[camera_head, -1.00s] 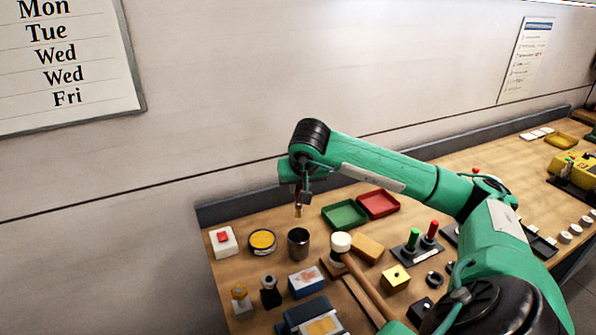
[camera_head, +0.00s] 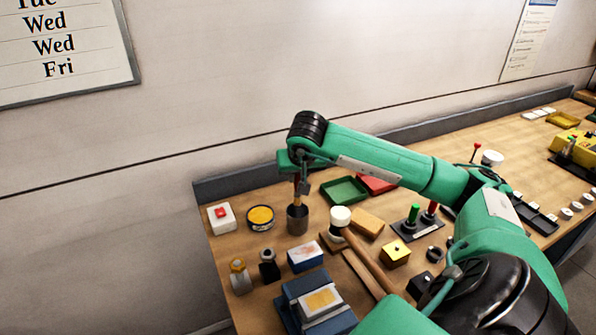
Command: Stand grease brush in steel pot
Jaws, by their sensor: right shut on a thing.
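The steel pot (camera_head: 297,222) is a small dark metal cylinder, upright near the back left of the bench. My right gripper (camera_head: 299,185) is right above the pot, pointing down, and is shut on the grease brush (camera_head: 296,199). Only a short tan and brown piece of the brush shows between the gripper and the pot. Its lower end is at the pot's mouth and seems to go inside; the pot wall hides the rest. My left gripper is not in view.
A yellow-topped tin (camera_head: 260,217) and a white box with a red button (camera_head: 221,218) stand left of the pot. A white-headed mallet (camera_head: 341,217) lies to its right, and a green tray (camera_head: 345,190) behind right. Several small parts stand in front.

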